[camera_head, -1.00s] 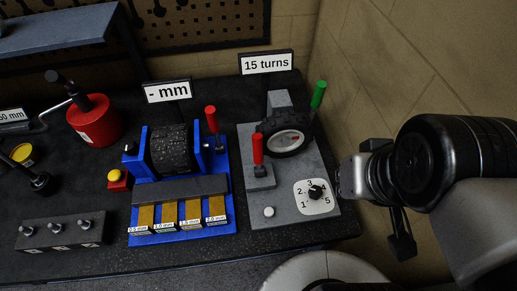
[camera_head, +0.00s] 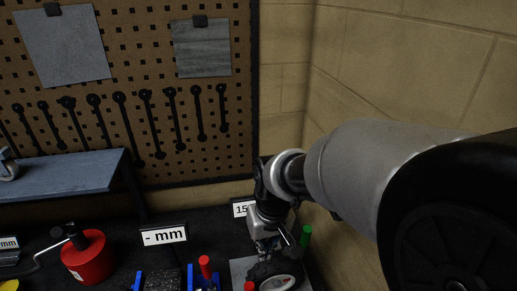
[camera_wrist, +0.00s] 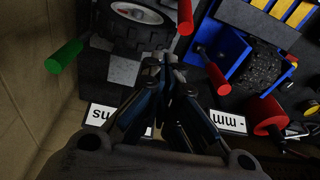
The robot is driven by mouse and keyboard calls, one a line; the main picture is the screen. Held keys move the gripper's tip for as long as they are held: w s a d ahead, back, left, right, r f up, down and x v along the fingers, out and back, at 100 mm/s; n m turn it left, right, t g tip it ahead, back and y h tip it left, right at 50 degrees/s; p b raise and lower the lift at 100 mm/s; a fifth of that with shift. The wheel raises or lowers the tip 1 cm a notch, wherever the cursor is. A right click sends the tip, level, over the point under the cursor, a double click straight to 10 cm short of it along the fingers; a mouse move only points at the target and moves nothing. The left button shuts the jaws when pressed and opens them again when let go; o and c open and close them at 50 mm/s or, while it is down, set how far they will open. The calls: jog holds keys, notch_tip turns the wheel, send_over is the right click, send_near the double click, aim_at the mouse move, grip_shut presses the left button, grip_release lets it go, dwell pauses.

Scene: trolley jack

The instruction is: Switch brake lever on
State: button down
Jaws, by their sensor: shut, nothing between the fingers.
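The grey unit (camera_head: 241,272) with a black wheel (camera_head: 277,274) is at the bottom of the head view. A green-handled lever (camera_head: 306,236) stands at its right, and it shows in the wrist view (camera_wrist: 64,56) left of my gripper. A red-handled lever (camera_wrist: 185,17) stands on the other side of the wheel in the wrist view; only its top (camera_head: 249,286) shows in the head view. No label says which lever is the brake. My gripper (camera_wrist: 165,62) is shut and empty, beside the wheel (camera_wrist: 130,22) and between the levers, apart from both handles.
The blue unit (camera_wrist: 232,52) with its own red lever (camera_wrist: 218,78) stands beside the grey unit. Signs reading "- mm" (camera_head: 164,235) and "15 turns" (camera_wrist: 105,117) stand behind. A red cylinder (camera_head: 88,257) is at left. The brick wall (camera_head: 400,70) is close on the right.

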jog(key=w+a+f+n+g+p, duration=0.1)
jog(key=w+a+f+p, duration=0.2)
jog(key=a+f, duration=0.2)
jog(key=shift+w+a+f, duration=0.15)
jog(key=shift+w+a, duration=0.2)
jog(key=shift+a, duration=0.1)
notch_tip(320, 180, down, 9)
jog(key=s, duration=0.3)
jog(key=shift+d, duration=0.4)
jog(key=shift+w+b, duration=0.15)
jog(key=shift+b, duration=0.15)
